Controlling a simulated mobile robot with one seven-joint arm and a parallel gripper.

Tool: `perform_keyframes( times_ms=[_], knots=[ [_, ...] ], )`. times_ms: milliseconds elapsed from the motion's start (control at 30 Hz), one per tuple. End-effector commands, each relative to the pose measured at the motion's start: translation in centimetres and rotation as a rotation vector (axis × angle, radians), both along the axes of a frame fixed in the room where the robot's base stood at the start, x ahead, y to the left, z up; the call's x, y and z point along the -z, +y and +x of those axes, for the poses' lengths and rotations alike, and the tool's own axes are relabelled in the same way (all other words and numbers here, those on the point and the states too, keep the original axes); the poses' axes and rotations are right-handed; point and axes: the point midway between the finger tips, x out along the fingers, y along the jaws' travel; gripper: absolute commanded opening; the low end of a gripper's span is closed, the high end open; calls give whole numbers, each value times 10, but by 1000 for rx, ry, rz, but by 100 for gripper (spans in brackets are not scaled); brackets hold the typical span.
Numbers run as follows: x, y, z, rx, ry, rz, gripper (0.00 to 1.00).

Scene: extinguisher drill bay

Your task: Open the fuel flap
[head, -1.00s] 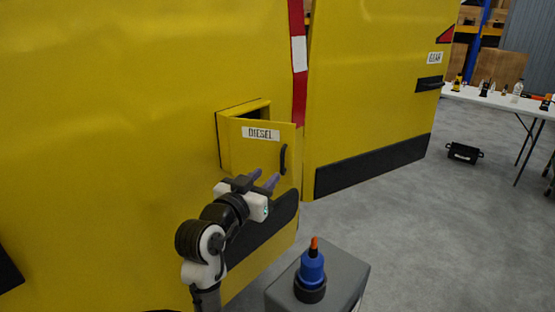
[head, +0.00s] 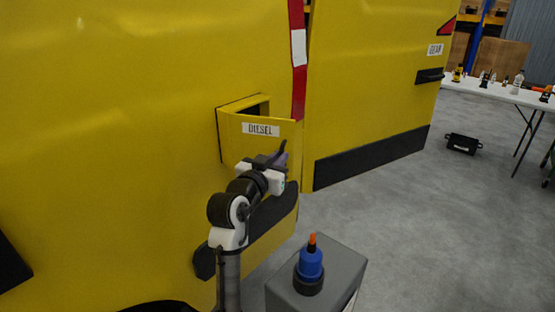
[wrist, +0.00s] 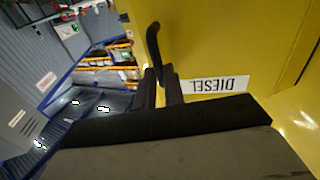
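The fuel flap (head: 262,145), yellow and labelled DIESEL, stands swung partly out from the side of the yellow vehicle. A dark gap shows behind its top edge. Its black curved handle (wrist: 153,42) is near the flap's free edge. My gripper (head: 276,160) is at the handle. In the wrist view the two fingers (wrist: 160,88) are close together, with the lower end of the handle between them, and they look shut on it. The inside of the opening is mostly hidden by the flap.
A grey box (head: 337,270) with a blue, orange-tipped bottle (head: 311,265) on it stands just right of my arm. A yellow door (head: 370,110) labelled GEAR is to the right. A white table (head: 500,93) and a black case (head: 463,143) are farther off; the floor between is clear.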

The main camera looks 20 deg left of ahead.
Motion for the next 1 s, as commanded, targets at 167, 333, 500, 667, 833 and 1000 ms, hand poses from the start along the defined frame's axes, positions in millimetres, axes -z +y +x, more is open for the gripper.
perform_keyframes(
  times_ms=[167,333,500,667,833,1000],
  knots=[
    [0,0,0,1,0,0,0],
    [0,0,0,2,0,-1,0],
    [5,4,-6,38,2,-2,0],
    [7,10,-21,136,2,-2,0],
    [6,19,-38,242,2,-2,0],
    [3,28,-54,264,0,0,0]
  ],
)
